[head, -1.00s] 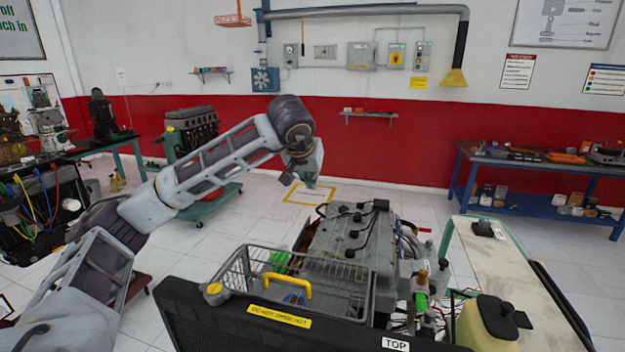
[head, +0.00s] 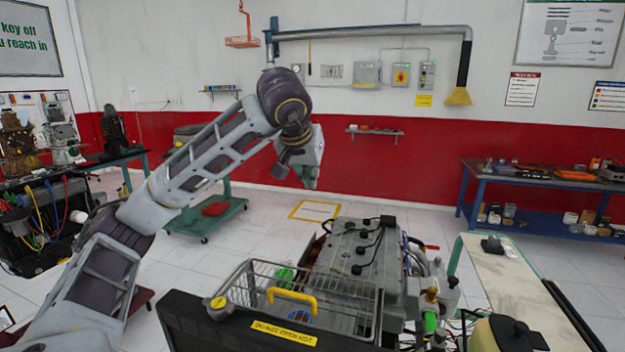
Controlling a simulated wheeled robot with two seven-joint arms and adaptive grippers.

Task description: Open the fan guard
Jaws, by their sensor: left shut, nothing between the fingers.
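The fan guard (head: 245,277) is a grey wire cage with a yellow handle (head: 293,296), low in the middle of the head view. It lies across the near end of the engine (head: 357,250), behind a dark panel, and looks lowered. A round yellow-capped part (head: 218,303) is at its left corner. My left gripper (head: 297,182) is shut and empty, held in the air beyond and above the guard, touching nothing that I can see. Its fingers are partly hidden by the wrist. My right gripper is out of view.
The dark panel with a yellow warning label (head: 284,333) stands at the near edge. A pale-topped stand (head: 510,275) with a container (head: 503,335) is right of the engine. A blue bench (head: 540,180) stands at the far right.

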